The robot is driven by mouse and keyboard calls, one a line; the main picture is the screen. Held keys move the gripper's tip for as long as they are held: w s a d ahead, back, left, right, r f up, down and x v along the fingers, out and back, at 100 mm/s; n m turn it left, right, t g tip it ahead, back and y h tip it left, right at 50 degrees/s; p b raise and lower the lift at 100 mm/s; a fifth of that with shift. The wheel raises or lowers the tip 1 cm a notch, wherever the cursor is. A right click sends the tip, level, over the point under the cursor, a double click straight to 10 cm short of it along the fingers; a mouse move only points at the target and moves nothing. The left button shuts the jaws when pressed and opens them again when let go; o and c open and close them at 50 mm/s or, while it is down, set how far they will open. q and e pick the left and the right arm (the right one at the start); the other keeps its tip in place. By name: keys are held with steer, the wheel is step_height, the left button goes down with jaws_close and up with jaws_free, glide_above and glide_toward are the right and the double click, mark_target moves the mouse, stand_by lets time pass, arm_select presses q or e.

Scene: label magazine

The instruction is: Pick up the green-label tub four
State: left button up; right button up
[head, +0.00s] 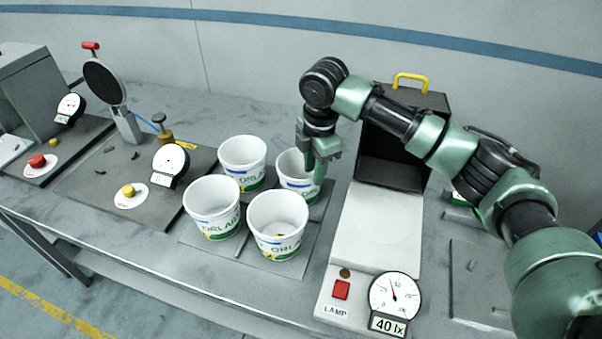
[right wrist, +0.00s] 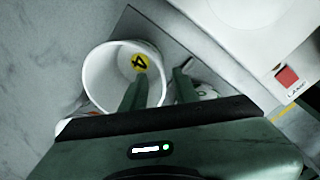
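Tub four (head: 292,163) is a white open tub with a green label low on its side. It stands at the back right of a group of white tubs in the head view. In the right wrist view tub four (right wrist: 95,75) shows a yellow disc with a 4 on its inside bottom. My right gripper (head: 316,175) points down at its right rim. In the right wrist view my right gripper (right wrist: 160,80) is open, one finger inside the tub and the other outside, with the wall between them. My left gripper is not in view.
Other white tubs stand close by: one behind left (head: 242,152), one front left (head: 211,208), one in front (head: 278,222). A lamp box (head: 375,225) with a red button and a gauge (head: 395,296) stands just right. A dial (head: 170,163) stands left.

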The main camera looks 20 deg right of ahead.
mark_target(313, 193)
steer(key=shift+s+f+p, duration=0.15)
steer(key=shift+f+p, duration=0.15)
steer(key=shift+f, duration=0.55)
steer(key=f, duration=0.1)
steer(key=f+p, duration=0.1)
steer(key=f, duration=0.3)
steer(key=shift+w+p, duration=0.25)
steer(key=shift+p, duration=0.05)
jaws_close()
